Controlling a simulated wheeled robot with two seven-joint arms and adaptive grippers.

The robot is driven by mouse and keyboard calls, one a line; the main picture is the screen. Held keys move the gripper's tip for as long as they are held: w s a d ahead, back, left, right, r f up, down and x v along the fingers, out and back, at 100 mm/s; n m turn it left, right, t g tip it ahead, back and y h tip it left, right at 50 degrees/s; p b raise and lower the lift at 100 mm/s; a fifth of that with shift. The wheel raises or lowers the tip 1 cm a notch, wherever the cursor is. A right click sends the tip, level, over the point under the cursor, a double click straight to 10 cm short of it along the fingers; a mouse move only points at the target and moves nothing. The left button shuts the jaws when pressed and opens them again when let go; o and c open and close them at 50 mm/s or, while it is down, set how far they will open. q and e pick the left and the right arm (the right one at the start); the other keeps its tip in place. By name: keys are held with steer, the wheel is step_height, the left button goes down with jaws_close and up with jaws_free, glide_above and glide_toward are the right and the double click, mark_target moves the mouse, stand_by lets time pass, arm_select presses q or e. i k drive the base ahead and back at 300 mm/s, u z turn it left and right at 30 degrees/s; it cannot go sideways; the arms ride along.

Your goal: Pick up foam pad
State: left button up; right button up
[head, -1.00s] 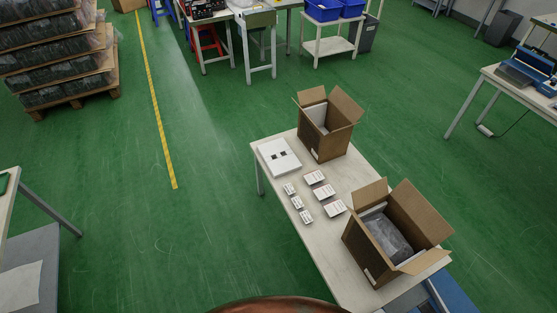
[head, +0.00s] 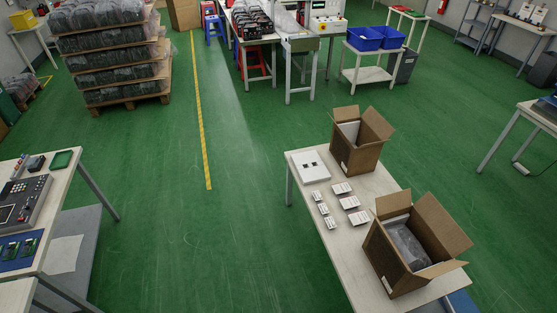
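A flat white square pad (head: 309,167) with two small dark openings lies at the far left corner of the light table (head: 338,243). It looks like the foam pad. An open cardboard box (head: 358,158) stands just right of it, with a white sheet-like piece (head: 349,131) inside. A nearer open cardboard box (head: 391,258) holds a dark grey wrapped item (head: 407,245). Neither of my grippers shows in the head view.
Several small white labelled boxes (head: 350,203) lie on the table between the pad and the near box. A workbench with devices (head: 45,203) stands at the left. Green floor (head: 190,240) between them is clear. A loaded pallet (head: 110,60) stands farther back.

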mark_target(311, 174)
steer(key=u, duration=0.9)
steer(key=i, duration=1.35)
steer(key=z, duration=0.65)
steer(key=i, duration=0.6)
steer(key=z, duration=0.6)
